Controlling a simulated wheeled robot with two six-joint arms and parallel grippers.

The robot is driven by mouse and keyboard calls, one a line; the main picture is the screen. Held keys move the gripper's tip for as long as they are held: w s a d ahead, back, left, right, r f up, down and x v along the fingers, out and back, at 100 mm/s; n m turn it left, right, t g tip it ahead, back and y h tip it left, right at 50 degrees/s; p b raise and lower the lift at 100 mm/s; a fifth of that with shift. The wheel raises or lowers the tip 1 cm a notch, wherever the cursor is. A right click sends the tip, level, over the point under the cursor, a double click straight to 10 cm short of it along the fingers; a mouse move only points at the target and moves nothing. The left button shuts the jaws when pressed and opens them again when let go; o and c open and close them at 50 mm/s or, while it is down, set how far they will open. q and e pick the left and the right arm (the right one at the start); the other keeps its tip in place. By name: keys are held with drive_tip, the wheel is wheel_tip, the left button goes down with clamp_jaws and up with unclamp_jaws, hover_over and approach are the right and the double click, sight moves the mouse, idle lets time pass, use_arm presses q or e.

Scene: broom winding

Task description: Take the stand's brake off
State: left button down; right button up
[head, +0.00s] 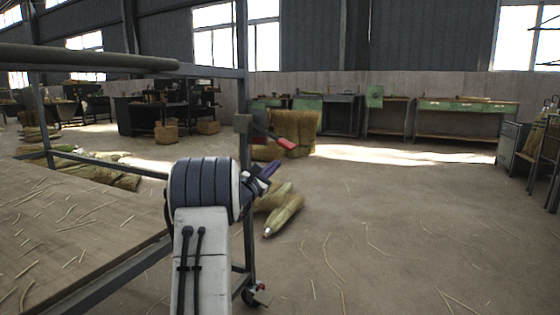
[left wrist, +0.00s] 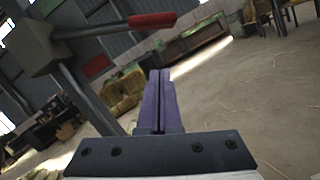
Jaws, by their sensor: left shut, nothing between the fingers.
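The stand is a grey metal frame (head: 243,60) with a dark horizontal roller (head: 90,57) at its top left. A grey block (head: 243,124) sits on its upright post, and a lever with a red grip (head: 286,144) sticks out from it to the right. In the left wrist view the block (left wrist: 28,48) and red grip (left wrist: 152,20) are at the upper left, with a second red part (left wrist: 97,66) below. My left gripper (head: 270,168) is shut and empty, just below the red grip in the head view; its purple fingers (left wrist: 160,75) touch nothing in the wrist view. My right gripper is out of view.
A wooden platform (head: 75,225) lies left of my arm. A caster (head: 252,292) is at the post's foot. Straw bundles (head: 284,212) lie on the floor beyond my gripper. Green-fronted workbenches (head: 465,106) line the back wall. The floor at the right is mostly clear.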

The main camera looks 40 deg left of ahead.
sight(286, 144)
use_arm(q)
drive_tip(key=r, duration=0.1)
drive_tip(key=w+d+r+b, duration=0.1)
drive_tip(key=r, duration=0.2)
drive_tip(key=shift+w+d+b, duration=0.25)
drive_tip(key=shift+w+b, duration=0.05)
drive_tip(key=shift+w, duration=0.05)
